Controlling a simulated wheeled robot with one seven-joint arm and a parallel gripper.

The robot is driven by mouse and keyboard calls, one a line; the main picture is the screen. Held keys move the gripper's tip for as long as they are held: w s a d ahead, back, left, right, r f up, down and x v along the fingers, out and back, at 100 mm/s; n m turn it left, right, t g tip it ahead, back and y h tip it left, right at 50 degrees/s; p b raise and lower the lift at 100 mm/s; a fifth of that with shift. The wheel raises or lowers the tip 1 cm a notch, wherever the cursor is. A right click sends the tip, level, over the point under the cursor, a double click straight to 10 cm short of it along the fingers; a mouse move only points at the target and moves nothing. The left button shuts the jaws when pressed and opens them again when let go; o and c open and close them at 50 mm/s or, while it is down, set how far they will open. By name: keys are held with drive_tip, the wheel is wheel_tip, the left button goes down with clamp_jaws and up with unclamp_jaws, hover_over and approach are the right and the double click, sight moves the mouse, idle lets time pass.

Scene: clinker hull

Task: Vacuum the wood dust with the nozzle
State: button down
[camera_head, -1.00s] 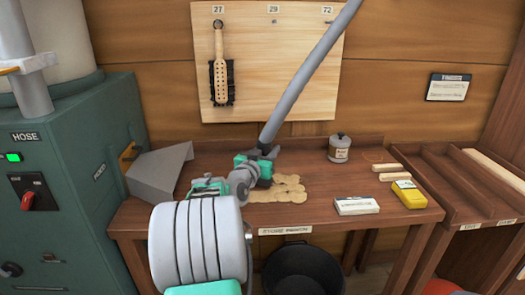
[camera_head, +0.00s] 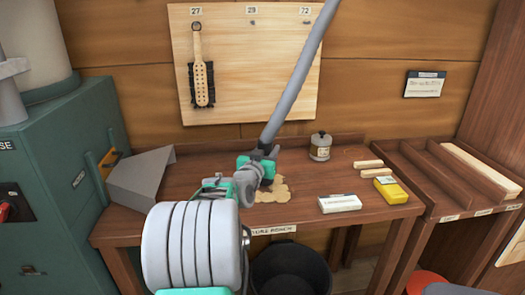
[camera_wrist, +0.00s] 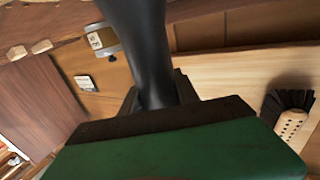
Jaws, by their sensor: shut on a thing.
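My gripper (camera_head: 260,163), green and grey, is shut on the dark nozzle (camera_head: 268,180) at the lower end of a grey hose (camera_head: 292,90). The hose slants up to the right and leaves the top of the head view. In the wrist view the dark nozzle (camera_wrist: 143,50) rises from between the jaws. The tan wood dust (camera_head: 275,194) lies in a flat patch on the bench, below and right of my gripper. My gripper and arm cover its left side. Whether the nozzle mouth touches the dust or the bench cannot be told.
The wooden bench (camera_head: 325,232) also holds a grey wedge-shaped hood (camera_head: 140,178), a tin (camera_head: 320,147), a white box (camera_head: 340,203), a yellow box (camera_head: 391,190) and wooden sticks. A brush (camera_head: 201,75) hangs on the back board. A black bin (camera_head: 290,275) stands below.

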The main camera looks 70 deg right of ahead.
drive_tip(key=s, duration=0.1)
drive_tip(key=s+d, duration=0.1)
drive_tip(key=s, duration=0.1)
drive_tip(key=s+d, duration=0.1)
drive_tip(key=shift+s+d, duration=0.2)
drive_tip(key=shift+s, duration=0.2)
idle(0.4)
drive_tip(key=s+a+b, duration=0.1)
drive_tip(key=s+a, duration=0.2)
drive_tip(key=a, duration=0.3)
idle(0.8)
drive_tip(key=w+a+b, duration=0.3)
drive_tip(key=w+b, duration=0.1)
drive_tip(key=w, duration=0.3)
drive_tip(key=w+a+b, duration=0.4)
drive_tip(key=w+b, duration=0.1)
drive_tip(key=w, duration=0.1)
drive_tip(key=shift+w, duration=0.4)
idle(1.4)
idle(0.4)
